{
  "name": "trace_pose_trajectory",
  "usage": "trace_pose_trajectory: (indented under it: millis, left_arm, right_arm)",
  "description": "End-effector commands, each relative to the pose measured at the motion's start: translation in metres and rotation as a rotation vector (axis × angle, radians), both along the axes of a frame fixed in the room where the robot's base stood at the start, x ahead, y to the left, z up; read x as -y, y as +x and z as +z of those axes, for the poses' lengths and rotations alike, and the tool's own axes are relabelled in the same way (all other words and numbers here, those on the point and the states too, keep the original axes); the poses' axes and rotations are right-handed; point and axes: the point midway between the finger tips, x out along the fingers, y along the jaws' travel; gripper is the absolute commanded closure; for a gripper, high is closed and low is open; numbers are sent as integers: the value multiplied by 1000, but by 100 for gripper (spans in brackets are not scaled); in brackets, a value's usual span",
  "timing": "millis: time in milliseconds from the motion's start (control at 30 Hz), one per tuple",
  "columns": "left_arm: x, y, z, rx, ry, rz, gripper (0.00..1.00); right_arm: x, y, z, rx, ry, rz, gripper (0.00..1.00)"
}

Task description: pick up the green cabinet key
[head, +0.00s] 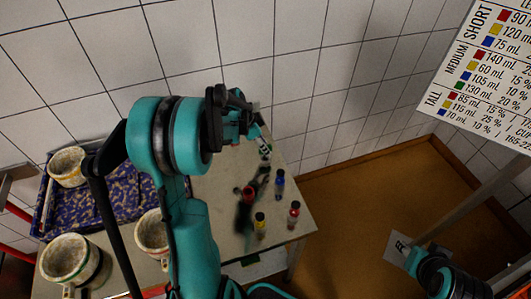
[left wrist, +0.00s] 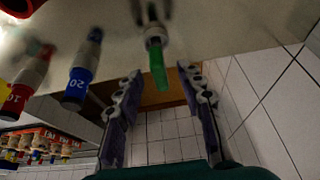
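The green key (left wrist: 158,70) shows in the left wrist view as a green end below a grey collar, with a blurred stem above it. It stands at the table edge. My left gripper (left wrist: 163,80) is open, one finger on each side of the green end in that view. No contact with the fingers shows. In the head view, my left gripper (head: 243,117) is above the far end of the table, and the key beneath it is small and hard to make out. My right arm shows at the lower right, but I see no fingers of its gripper.
Blue (head: 280,185), yellow (head: 260,224) and red (head: 294,214) capped pieces stand on the table (head: 222,195). A wall sign (head: 485,75) hangs upper right; floor is open at right.

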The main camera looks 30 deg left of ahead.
Motion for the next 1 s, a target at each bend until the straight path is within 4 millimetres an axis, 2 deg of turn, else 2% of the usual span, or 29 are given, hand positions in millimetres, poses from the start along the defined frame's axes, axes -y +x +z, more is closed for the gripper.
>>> trace_pose_trajectory:
  millis: [33,100,333,467,500,867,1000]
  left_arm:
    - [2,3,-10,0,1,-2,62]
    - [4,5,-16,0,0,0,62]
    - [5,6,-16,0,0,1,62]
    - [5,6,-16,0,0,1,96]
    - [5,6,-16,0,0,1,100]
    - [5,6,-15,0,0,1,100]
    - [5,5,-7,0,0,1,100]
  right_arm:
    - [0,0,-6,0,0,0,60]
    - [0,0,-7,0,0,0,60]
    - [0,0,-6,0,0,0,60]
    - [0,0,-6,0,0,0,60]
    - [0,0,-6,0,0,0,60]
    - [0,0,-6,0,0,0,60]
    - [0,0,-2,0,0,0,60]
